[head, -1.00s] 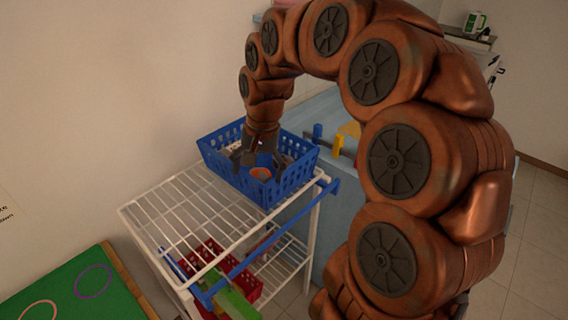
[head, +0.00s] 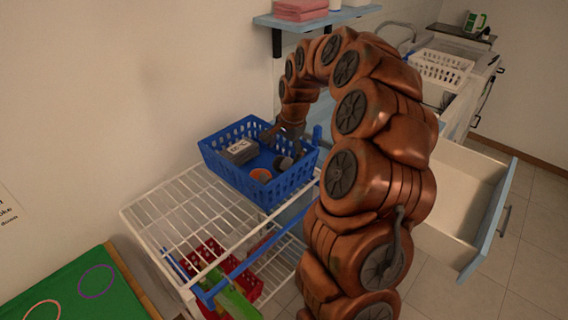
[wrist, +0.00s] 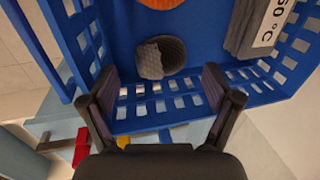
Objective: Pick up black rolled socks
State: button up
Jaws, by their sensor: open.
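The black rolled socks (head: 283,162) look like a dark grey ribbed roll inside the blue basket (head: 222,170), near its right wall. In the wrist view the roll (wrist: 162,57) lies on the blue basket floor, beyond and between my fingertips. My gripper (head: 288,136) is over the basket's far right side. In the wrist view my gripper (wrist: 160,88) is open, its two fingers spread wide with nothing between them. The basket's slotted wall crosses the view between the fingers and below the socks.
A grey folded cloth with a white label (head: 240,150) and an orange roll (head: 261,174) share the basket. The basket stands on a white wire rack (head: 170,210). A drawer (head: 455,205) stands open at right. A green board (head: 85,290) is at lower left.

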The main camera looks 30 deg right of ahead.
aim_at(282, 161)
jog(key=shift+p+x, duration=0.85)
jog(key=shift+x, duration=2.7)
jog(key=c, duration=0.9)
